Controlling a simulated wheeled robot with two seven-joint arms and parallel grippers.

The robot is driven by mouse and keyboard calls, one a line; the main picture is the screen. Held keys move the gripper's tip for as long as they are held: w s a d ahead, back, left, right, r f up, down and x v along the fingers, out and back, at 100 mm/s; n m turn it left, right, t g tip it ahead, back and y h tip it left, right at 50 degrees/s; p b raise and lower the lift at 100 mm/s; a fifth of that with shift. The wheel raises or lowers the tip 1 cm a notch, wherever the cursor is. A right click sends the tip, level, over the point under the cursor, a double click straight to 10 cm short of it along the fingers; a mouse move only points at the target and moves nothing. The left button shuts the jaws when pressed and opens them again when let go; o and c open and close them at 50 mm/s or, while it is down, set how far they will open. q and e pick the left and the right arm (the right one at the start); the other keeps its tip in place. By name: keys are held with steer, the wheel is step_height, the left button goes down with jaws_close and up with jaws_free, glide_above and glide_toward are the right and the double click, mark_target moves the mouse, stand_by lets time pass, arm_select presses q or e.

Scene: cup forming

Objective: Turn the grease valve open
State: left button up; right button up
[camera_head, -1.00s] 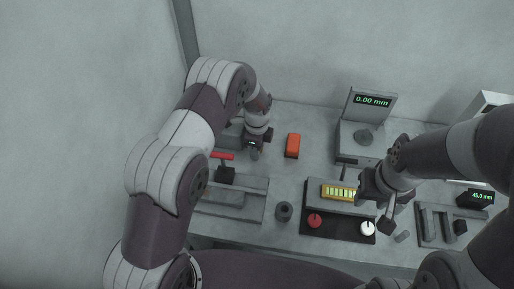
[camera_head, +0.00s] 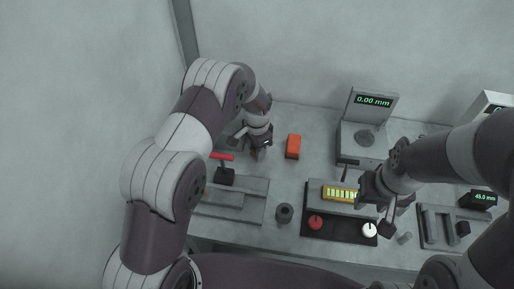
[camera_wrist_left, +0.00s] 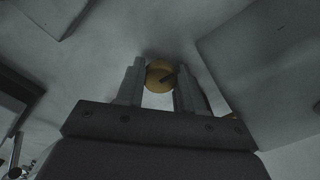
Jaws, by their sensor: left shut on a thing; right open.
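A round yellow knob (camera_wrist_left: 160,76) with a dark bar across it, which I take for the grease valve, sits between the fingertips of my left gripper (camera_wrist_left: 160,88) in the left wrist view. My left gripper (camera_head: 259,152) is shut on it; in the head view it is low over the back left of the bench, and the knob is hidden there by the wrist. My right gripper (camera_head: 385,206) is open above the right end of the black panel, near the white knob (camera_head: 370,230).
An orange block (camera_head: 293,146) lies right of my left gripper. A red-handled lever (camera_head: 222,157) stands to its left. A gauge stand (camera_head: 347,132) reading 0.00 mm stands behind.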

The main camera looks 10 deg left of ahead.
arm_select(q)
steer(key=shift+n, duration=0.5)
steer(key=o, duration=1)
steer(key=shift+o, duration=0.2)
steer(key=shift+r, duration=0.1)
step_height(320, 180, up, 13)
steer(key=b, duration=0.1)
steer(key=shift+f, duration=0.2)
steer(key=s+a+r+n, duration=0.1)
steer(key=s+a+n, duration=0.1)
steer(key=s, duration=0.5)
steer(key=s+a+r+n+t, duration=0.1)
steer(key=s+a+n, duration=0.2)
steer(key=s, duration=0.4)
steer(key=s+a+r+n, duration=0.1)
steer(key=s+a+n, duration=0.2)
steer(key=s, duration=0.4)
steer(key=shift+s+n, duration=0.2)
steer(key=shift+n, duration=0.1)
